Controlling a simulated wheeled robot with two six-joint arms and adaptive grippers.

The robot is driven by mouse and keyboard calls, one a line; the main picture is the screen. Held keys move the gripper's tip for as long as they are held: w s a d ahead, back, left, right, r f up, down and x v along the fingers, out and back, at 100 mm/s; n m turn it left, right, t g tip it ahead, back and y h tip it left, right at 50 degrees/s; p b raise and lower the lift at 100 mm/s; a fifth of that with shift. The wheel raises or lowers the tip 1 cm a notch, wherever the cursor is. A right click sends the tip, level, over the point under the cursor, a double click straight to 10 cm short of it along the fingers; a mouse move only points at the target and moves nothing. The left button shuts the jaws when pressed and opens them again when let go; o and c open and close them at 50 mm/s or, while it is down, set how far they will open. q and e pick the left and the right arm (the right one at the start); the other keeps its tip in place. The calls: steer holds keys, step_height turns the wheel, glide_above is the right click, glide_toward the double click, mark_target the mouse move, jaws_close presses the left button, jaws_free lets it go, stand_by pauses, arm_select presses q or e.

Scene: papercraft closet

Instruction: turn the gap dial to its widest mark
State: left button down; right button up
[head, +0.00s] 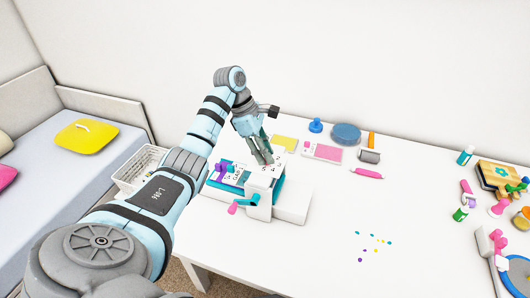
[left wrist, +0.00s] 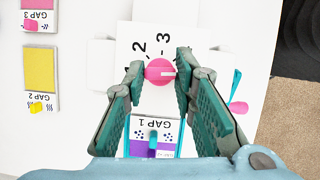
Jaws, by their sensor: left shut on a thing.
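The gap dial is a round pink knob (left wrist: 158,70) with a white line, on a white panel. The numbers 2 and 3 show above it in the left wrist view, with a partly hidden 1 at its left. The white line lies sideways, its visible part toward the right finger, not at the 3. My left gripper (left wrist: 160,72) is shut on the dial, one finger at each side. In the head view my left gripper (head: 265,160) reaches down onto the white machine (head: 290,205), hiding the dial. My right gripper is not in view.
A GAP 1 card (left wrist: 151,138) lies just below the dial; a yellow GAP 2 card (left wrist: 40,72) and a pink GAP 3 card (left wrist: 40,20) are at left. A pink-ended crank (head: 235,208) sticks out of the machine. The table's front middle is mostly clear.

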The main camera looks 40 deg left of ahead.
arm_select(q)
steer(key=shift+m+g, duration=0.3)
steer(key=shift+m, duration=0.2)
steer(key=c, duration=1.3)
jaws_free()
steer(key=shift+d, duration=0.1)
steer(key=shift+r, duration=0.2)
steer(key=s+a, duration=0.1)
steer(key=a, duration=0.3)
steer(key=s+a, duration=0.1)
steer(key=a, duration=0.3)
steer(key=s+a, duration=0.1)
steer(key=a, duration=0.2)
steer(key=shift+s+a+r, duration=0.3)
steer(key=shift+s+a, duration=0.1)
steer(key=shift+w, duration=0.1)
